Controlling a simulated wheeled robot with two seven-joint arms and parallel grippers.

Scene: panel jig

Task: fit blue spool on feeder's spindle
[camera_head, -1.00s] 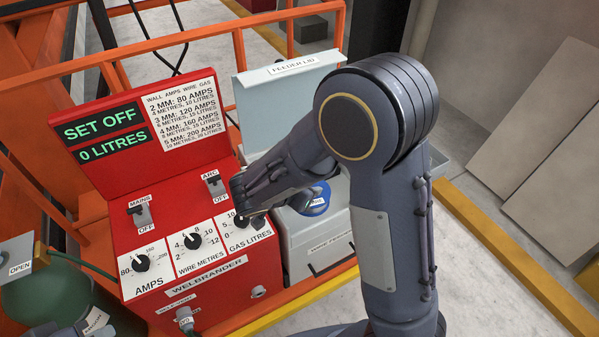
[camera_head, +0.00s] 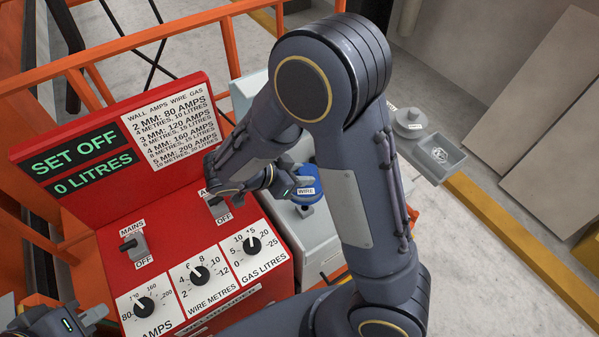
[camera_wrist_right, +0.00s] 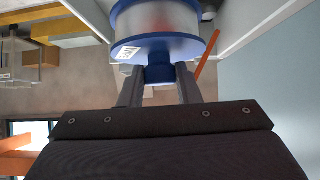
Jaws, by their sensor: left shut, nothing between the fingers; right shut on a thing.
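The blue spool (camera_head: 306,188) with a "WIRE" label is held at my right gripper (camera_head: 292,190) in the head view, over the pale grey feeder box (camera_head: 318,238). In the right wrist view the spool (camera_wrist_right: 160,20) shows blue flanges and a pale winding, and my right gripper (camera_wrist_right: 158,85) is shut on its blue hub. The spindle is not clearly seen; a small grey part shows just under the spool, and I cannot tell whether they touch. My left gripper (camera_head: 92,316) is shut and empty at the lower left.
The red welder panel (camera_head: 175,215) with switches and knobs stands left of the feeder. The feeder's raised lid (camera_head: 247,95) is behind my right forearm. A grey tray (camera_head: 448,158) with a round grey part is at the right. Orange rails (camera_head: 150,40) run behind.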

